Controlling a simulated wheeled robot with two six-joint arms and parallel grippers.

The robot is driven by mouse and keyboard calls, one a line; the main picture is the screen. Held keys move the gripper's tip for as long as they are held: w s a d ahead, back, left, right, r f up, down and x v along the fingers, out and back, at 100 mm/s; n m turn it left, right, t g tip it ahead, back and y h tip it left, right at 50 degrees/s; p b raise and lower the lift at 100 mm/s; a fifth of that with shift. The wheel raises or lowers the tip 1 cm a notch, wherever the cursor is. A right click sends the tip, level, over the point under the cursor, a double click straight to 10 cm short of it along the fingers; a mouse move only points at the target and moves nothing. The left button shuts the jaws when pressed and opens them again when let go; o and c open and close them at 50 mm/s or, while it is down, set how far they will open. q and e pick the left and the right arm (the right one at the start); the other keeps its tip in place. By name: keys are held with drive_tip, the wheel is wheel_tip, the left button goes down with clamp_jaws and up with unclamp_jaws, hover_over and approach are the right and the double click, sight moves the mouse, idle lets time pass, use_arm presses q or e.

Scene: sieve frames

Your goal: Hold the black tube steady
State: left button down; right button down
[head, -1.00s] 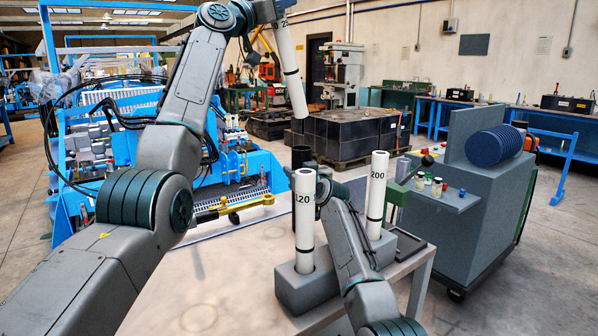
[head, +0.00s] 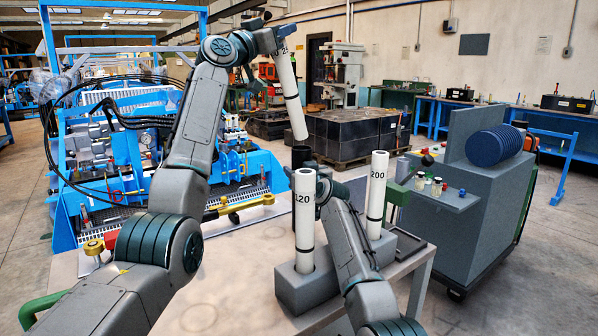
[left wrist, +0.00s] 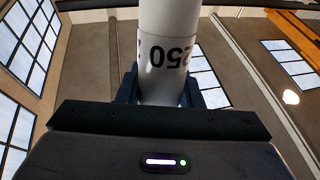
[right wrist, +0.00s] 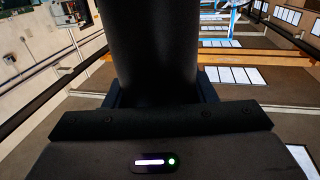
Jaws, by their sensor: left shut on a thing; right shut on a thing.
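The black tube (head: 301,157) stands upright behind a white tube marked 120 (head: 305,225), which hides its lower part in the head view. My right gripper (head: 318,176) is shut on the black tube, which fills the jaws in the right wrist view (right wrist: 152,50). My left gripper (head: 272,42) is shut on a white tube marked 250 (head: 291,95), also between the jaws in the left wrist view (left wrist: 165,70). This white tube looks tilted in the head view. Its lower end shows just above the black tube's open top, with a small gap.
The 120 tube and a white tube marked 200 (head: 376,195) stand in a grey block (head: 305,288) on the table (head: 215,275). A dark tray (head: 405,243) lies at the table's right edge. A grey cabinet (head: 470,225) stands to the right. The table's left part is clear.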

sight(275, 55)
use_arm(q)
drive_tip(key=shift+f, duration=2.4)
drive_tip(key=c, duration=0.9)
unclamp_jaws()
drive_tip(key=shift+s, duration=0.1)
drive_tip(key=shift+v, duration=3.65)
use_arm(e)
drive_tip(key=c, duration=0.5)
unclamp_jaws()
drive_tip(key=shift+s, duration=0.1)
